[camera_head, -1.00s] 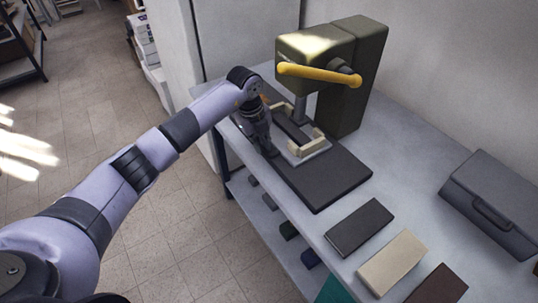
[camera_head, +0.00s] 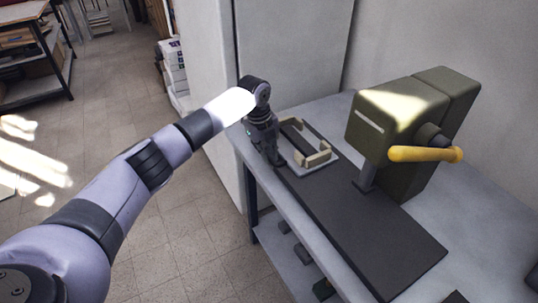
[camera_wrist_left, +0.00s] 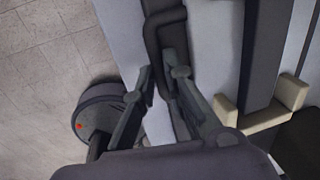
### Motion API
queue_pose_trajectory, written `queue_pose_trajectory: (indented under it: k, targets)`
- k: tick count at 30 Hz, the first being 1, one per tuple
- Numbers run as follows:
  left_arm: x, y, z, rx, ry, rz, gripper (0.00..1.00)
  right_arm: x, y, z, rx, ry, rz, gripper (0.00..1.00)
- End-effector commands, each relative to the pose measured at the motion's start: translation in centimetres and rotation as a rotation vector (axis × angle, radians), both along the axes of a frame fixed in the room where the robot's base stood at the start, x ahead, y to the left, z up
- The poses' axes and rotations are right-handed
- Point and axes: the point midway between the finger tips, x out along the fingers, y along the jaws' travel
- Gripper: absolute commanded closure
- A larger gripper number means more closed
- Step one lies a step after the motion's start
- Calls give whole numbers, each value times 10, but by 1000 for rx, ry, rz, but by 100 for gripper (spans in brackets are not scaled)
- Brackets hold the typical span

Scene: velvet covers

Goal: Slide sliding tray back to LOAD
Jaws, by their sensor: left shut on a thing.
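The sliding tray (camera_head: 327,170) is a pale plate with cream corner blocks around a dark slab (camera_head: 298,138). It sits at the far left end of the dark base plate (camera_head: 365,235), clear of the olive press (camera_head: 400,120) and its ram. My left gripper (camera_head: 277,163) reaches down at the tray's left side. In the left wrist view its fingers are closed around a dark handle (camera_wrist_left: 160,25); the grip is partly hidden by the fingers. A cream corner block (camera_wrist_left: 260,118) shows to the right there. My right gripper is out of view.
The grey table (camera_head: 480,225) has free room right of the press. A pale cabinet (camera_head: 290,50) stands behind the table's far end. A lower shelf (camera_head: 280,260) holds small dark items.

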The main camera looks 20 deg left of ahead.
Motion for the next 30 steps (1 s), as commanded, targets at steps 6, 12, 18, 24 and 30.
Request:
queue_pose_trajectory:
  k: [6, 12, 18, 24, 30]
  targets:
    - [2, 4, 2, 5, -8, 4, 100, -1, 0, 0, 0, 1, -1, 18]
    - [3, 5, 2, 6, -9, 4, 86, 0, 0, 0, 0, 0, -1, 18]
    - [2, 3, 1, 5, -6, 2, 73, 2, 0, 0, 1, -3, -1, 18]
    - [2, 3, 1, 4, -5, 1, 69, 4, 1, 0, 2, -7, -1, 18]
    - [1, 3, 4, 3, -5, 1, 69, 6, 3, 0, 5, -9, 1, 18]
